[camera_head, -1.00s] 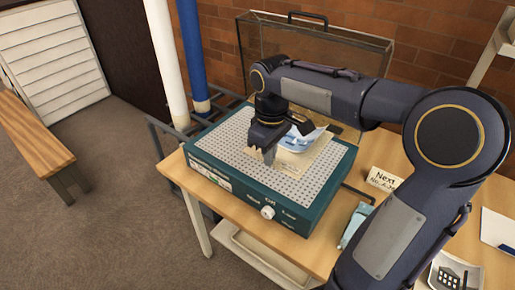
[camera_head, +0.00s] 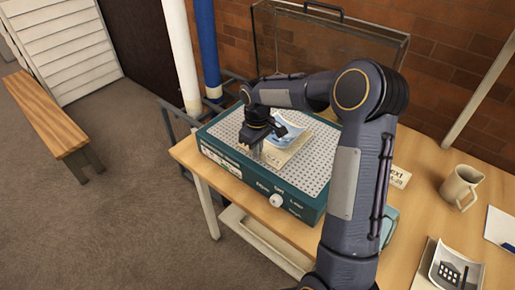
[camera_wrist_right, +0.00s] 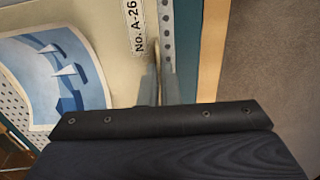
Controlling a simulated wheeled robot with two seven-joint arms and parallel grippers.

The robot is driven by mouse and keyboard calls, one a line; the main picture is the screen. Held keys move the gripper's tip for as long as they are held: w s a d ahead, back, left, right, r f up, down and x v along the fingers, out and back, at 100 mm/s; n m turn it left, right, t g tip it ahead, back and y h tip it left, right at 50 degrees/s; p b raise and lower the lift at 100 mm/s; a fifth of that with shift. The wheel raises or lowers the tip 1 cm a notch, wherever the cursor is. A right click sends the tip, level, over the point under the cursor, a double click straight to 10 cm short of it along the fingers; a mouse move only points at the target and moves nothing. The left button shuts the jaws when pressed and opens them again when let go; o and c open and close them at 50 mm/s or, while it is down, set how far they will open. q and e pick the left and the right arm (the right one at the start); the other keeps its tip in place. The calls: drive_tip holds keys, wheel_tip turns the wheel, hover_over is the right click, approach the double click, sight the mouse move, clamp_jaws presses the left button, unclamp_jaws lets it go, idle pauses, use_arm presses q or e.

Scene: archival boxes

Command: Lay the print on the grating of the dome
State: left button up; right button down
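The print (camera_head: 287,133), a cream sheet with a blue sailboat picture, is over the pale perforated grating (camera_head: 233,131) of the teal dome base (camera_head: 262,182). In the right wrist view the print (camera_wrist_right: 60,72) curves and bears a "No. A-26" label. My right gripper (camera_head: 257,154) is over the grating at the print's left edge. In the wrist view its fingers (camera_wrist_right: 159,88) are close together at the sheet's edge and appear shut on it. I cannot tell whether the sheet touches the grating. The clear hood (camera_head: 335,45) stands raised behind. My left gripper is not in view.
On the wooden table (camera_head: 425,210) are a sign (camera_head: 399,177), a beige mug (camera_head: 461,187) and a pale tray (camera_head: 435,270) with another picture at the front right. White (camera_head: 183,60) and blue (camera_head: 208,50) posts stand at the back left. A bench (camera_head: 45,115) is far left.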

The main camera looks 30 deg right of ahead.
drive_tip(key=shift+f, duration=0.2)
drive_tip(key=c, duration=1.6)
unclamp_jaws()
drive_tip(key=shift+c, duration=0.2)
drive_tip(key=shift+r, duration=0.15)
